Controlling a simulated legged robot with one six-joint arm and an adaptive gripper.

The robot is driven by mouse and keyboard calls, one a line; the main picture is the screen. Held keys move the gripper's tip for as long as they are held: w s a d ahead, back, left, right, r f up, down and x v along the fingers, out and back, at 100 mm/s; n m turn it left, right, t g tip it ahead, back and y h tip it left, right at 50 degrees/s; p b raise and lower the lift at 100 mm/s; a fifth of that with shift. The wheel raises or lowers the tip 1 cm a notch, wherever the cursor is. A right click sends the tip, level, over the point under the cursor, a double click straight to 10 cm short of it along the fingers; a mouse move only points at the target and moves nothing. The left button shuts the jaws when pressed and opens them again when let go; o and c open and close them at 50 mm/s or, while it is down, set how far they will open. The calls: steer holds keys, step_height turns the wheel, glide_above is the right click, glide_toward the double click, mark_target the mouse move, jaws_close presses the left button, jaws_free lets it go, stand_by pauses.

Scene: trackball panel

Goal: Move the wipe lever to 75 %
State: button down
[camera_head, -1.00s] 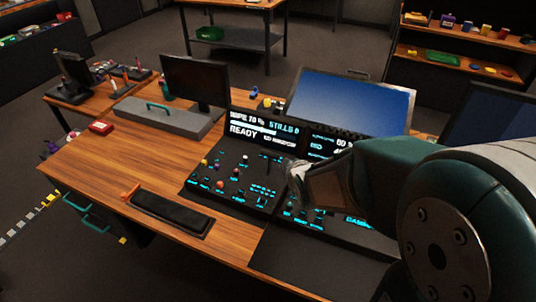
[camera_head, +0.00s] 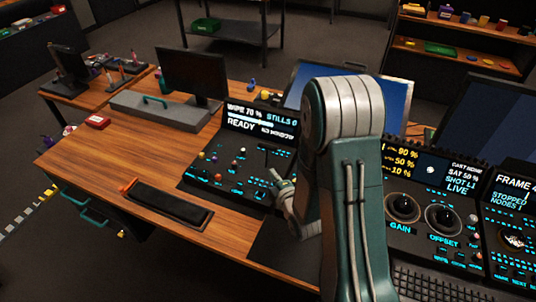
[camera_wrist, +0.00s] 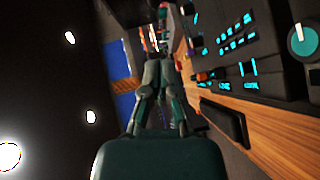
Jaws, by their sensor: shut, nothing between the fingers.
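The black control panel (camera_head: 222,180) stands on the wooden desk, and its display (camera_head: 258,122) reads "WIPE 70 %" above a pale bar, with "READY" below. The wipe lever (camera_head: 268,158) looks like a thin dark upright piece at the panel's right side, hard to make out against the black. My gripper (camera_head: 274,174) is shut and empty, its tips close to the lever's lower end. I cannot tell whether they touch. In the wrist view my gripper (camera_wrist: 160,62) points along the panel, and the lever cannot be made out.
Small coloured knobs (camera_head: 214,155) sit left of the lever. My arm covers the area to its right. Beyond it is a panel with two trackballs (camera_head: 403,207). A black padded rest (camera_head: 170,204) lies in front, and the desk at left (camera_head: 100,160) is mostly clear.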

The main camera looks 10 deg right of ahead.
glide_toward(267, 149)
steer(key=w+a, duration=0.4)
steer(key=shift+w+a+f, duration=0.2)
steer(key=shift+w+f, duration=0.05)
steer(key=shift+f, duration=0.1)
steer(key=shift+w+d+f, duration=0.25)
steer(key=shift+w+d, duration=0.6)
steer(key=shift+w, duration=0.1)
steer(key=shift+w+d+f, duration=0.15)
steer(key=shift+w+d, duration=0.2)
steer(key=shift+w, duration=0.05)
steer(key=shift+w+d, duration=0.35)
steer(key=shift+w, duration=0.15)
steer(key=shift+s, duration=0.1)
